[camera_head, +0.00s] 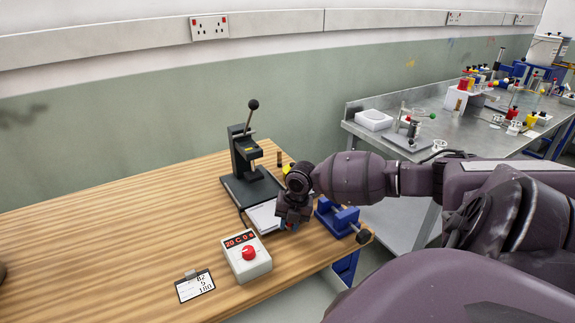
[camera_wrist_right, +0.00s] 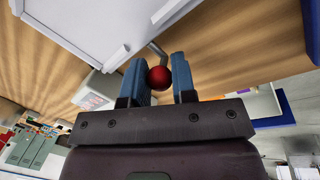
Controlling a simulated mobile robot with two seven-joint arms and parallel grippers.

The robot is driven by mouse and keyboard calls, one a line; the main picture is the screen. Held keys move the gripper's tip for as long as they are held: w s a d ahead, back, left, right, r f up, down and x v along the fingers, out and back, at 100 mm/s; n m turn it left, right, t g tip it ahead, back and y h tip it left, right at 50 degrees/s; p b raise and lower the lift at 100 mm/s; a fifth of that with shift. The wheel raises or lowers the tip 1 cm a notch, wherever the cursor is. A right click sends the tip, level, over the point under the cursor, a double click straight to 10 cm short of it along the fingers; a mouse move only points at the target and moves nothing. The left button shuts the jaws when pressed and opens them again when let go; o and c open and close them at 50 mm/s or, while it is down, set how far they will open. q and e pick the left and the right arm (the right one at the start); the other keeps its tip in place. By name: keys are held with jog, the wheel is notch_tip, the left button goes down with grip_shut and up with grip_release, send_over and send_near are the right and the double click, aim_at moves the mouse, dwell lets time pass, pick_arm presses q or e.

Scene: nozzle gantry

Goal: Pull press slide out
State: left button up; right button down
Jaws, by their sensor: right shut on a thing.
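The black press (camera_head: 246,155) stands upright on the wooden table, its lever raised to a black ball knob. The pale slide plate (camera_head: 264,216) sticks out at the front of its base, and it fills the top of the right wrist view (camera_wrist_right: 105,22). A thin rod with a red ball knob (camera_wrist_right: 159,77) comes off near the plate. My right gripper (camera_head: 287,222) is at the plate's front right. In the right wrist view its blue fingers (camera_wrist_right: 157,70) are shut on the red knob. My left gripper is not recognisable in either view.
A control box (camera_head: 247,258) with a red dial and a card (camera_head: 195,286) lie in front of the press. A blue clamp (camera_head: 338,217) sits at the table's right edge. A metal bench (camera_head: 400,128) with lab items stands behind right.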

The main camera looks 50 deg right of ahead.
jog(key=c, duration=0.9)
grip_release()
jog(key=shift+c, duration=0.2)
notch_tip(320, 180, up, 11)
jog(key=s+d, duration=0.1)
jog(key=shift+s+d+f, duration=0.15)
jog(key=shift+s+f, duration=0.05)
jog(key=shift+s, duration=0.15)
